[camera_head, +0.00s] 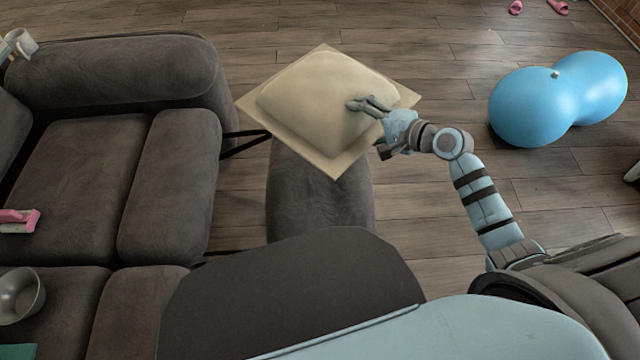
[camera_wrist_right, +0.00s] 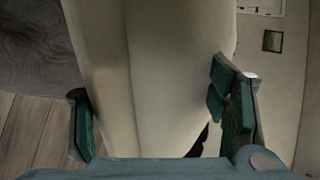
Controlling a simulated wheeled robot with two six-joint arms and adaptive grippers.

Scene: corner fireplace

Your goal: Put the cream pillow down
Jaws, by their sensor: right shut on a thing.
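The cream pillow (camera_head: 320,85) is square with a flat border and is held up over the grey sofa section (camera_head: 320,200) in the head view. Its near corner overlaps the far end of that section, and I cannot tell whether they touch. My right gripper (camera_head: 368,104) is shut on the pillow at its right side. In the right wrist view the pillow (camera_wrist_right: 165,60) fills the space between the two green-padded fingers of the right gripper (camera_wrist_right: 158,110). My left gripper is not in view.
A grey sofa (camera_head: 75,170) fills the left, with a pink item (camera_head: 18,220) and a metal bowl (camera_head: 20,296) on it. A blue peanut-shaped ball (camera_head: 535,105) lies on the wooden floor at right. Pink slippers (camera_head: 557,7) lie far back. Floor beyond the pillow is clear.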

